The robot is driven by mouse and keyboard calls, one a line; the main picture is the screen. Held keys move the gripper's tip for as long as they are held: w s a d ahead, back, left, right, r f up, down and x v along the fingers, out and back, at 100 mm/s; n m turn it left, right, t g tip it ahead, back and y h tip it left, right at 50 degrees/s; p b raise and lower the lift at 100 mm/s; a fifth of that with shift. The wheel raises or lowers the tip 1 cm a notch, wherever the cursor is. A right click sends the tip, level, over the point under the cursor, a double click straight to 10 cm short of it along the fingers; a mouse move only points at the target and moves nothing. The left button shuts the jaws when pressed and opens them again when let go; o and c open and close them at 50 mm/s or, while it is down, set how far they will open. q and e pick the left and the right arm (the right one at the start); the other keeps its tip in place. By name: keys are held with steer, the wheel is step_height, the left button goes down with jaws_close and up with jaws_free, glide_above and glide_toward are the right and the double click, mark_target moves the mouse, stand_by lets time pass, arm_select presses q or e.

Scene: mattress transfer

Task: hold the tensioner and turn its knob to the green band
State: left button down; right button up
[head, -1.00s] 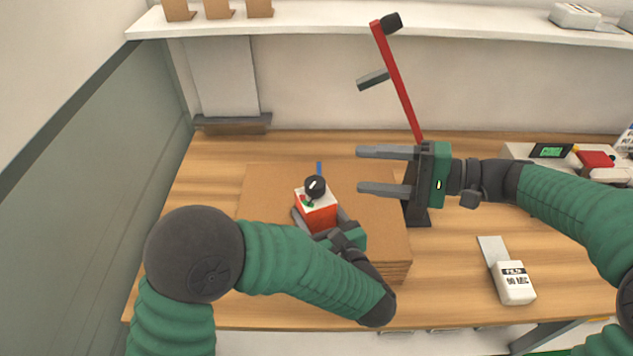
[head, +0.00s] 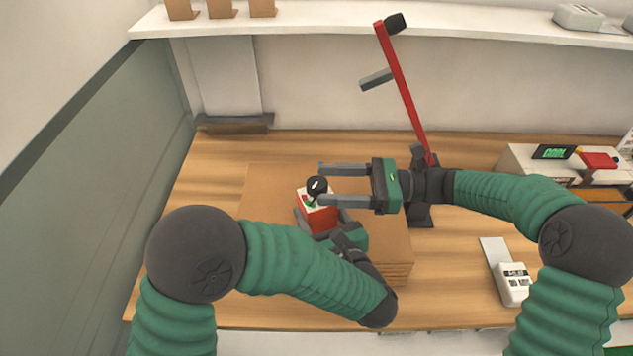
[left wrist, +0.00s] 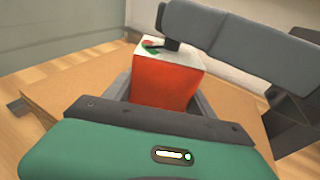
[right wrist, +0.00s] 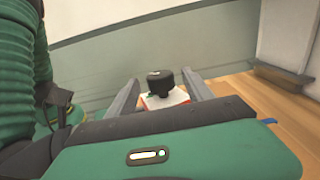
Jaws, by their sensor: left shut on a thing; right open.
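The tensioner (head: 318,217) is a red box with a white top, on the brown cardboard stack. It also shows in the left wrist view (left wrist: 167,82) and the right wrist view (right wrist: 163,99). Its black knob (head: 317,185) stands on the white top, with a white pointer line; red and green marks lie beside it. My left gripper (head: 322,222) is shut on the red body, one finger on each side. My right gripper (head: 322,184) is open, its fingertips at the knob, one beyond it and one on the near side. Whether they touch the knob I cannot tell.
The cardboard stack (head: 270,182) lies on the wooden table. A red upright post (head: 404,88) on a dark base stands behind my right gripper. A device with a green display (head: 553,152) is at back right.

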mark_target(317, 182)
steer(key=a, duration=0.3)
steer(key=shift+a, duration=0.15)
steer(key=shift+c, duration=0.3)
jaws_close()
steer(key=shift+w+m+t, duration=0.1)
steer(key=shift+m+t, duration=0.7)
steer(key=shift+t, duration=0.4)
steer(key=shift+o, duration=0.3)
jaws_free()
